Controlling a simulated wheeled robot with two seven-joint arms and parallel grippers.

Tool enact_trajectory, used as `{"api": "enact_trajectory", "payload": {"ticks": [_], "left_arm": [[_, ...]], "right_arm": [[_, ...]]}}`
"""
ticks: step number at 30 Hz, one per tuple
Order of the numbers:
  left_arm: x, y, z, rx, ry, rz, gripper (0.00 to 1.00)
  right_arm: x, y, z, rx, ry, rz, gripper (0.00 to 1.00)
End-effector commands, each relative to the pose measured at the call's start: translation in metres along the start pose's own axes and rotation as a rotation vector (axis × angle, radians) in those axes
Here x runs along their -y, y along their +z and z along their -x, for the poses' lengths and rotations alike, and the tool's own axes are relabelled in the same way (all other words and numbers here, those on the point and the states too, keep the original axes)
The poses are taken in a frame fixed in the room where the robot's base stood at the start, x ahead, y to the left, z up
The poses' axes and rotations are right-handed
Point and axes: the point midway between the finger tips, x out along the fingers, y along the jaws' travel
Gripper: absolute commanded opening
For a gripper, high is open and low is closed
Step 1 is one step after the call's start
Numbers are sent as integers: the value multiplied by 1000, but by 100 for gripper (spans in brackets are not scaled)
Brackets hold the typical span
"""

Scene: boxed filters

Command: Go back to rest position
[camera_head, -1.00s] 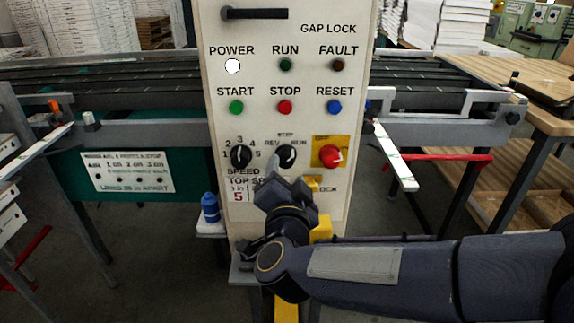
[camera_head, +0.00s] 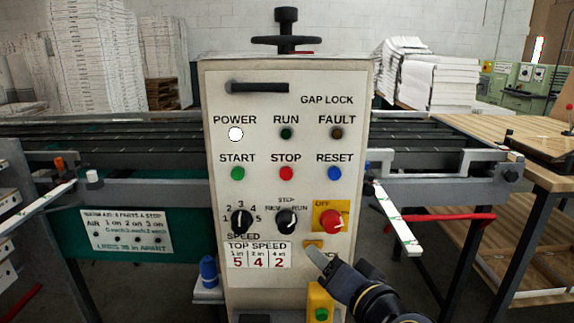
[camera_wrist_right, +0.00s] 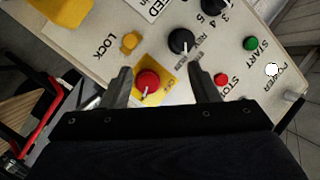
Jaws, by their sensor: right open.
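My right gripper (camera_head: 328,262) is in front of the lower right part of a beige control panel (camera_head: 258,110). In the right wrist view its two fingers (camera_wrist_right: 160,88) are apart with nothing held between them. My left gripper is out of view.
A conveyor (camera_head: 110,137) runs behind the panel. A wooden table (camera_head: 535,150) stands at the right. A white-topped rail (camera_head: 398,222) and a red bar (camera_head: 450,217) stick out right of the panel. A blue-capped bottle (camera_head: 209,270) is at lower left. White stacks (camera_head: 92,60) stand behind.

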Motion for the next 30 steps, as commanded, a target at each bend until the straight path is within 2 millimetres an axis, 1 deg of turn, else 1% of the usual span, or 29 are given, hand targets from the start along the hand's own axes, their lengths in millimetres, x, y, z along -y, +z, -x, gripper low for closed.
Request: {"api": "enact_trajectory", "payload": {"ticks": [1,2,3,9,12,19,21,30], "left_arm": [[0,0,0,0,0,0,36],[0,0,0,0,0,0,36],[0,0,0,0,0,0,36],[0,0,0,0,0,0,36],[0,0,0,0,0,0,36],[0,0,0,0,0,0,36],[-10,-11,23,1,0,0,36],[-37,-41,81,0,0,0,36]], "right_arm": [[-18,-1,21,60,11,22,55],[-28,3,32,105,19,41,55],[-40,10,48,165,37,64,55],[-98,49,119,409,175,143,55],[-122,67,149,502,254,161,55],[-163,102,214,675,441,158,55],[-142,82,217,680,433,161,55],[-93,34,229,679,429,161,55]]}}
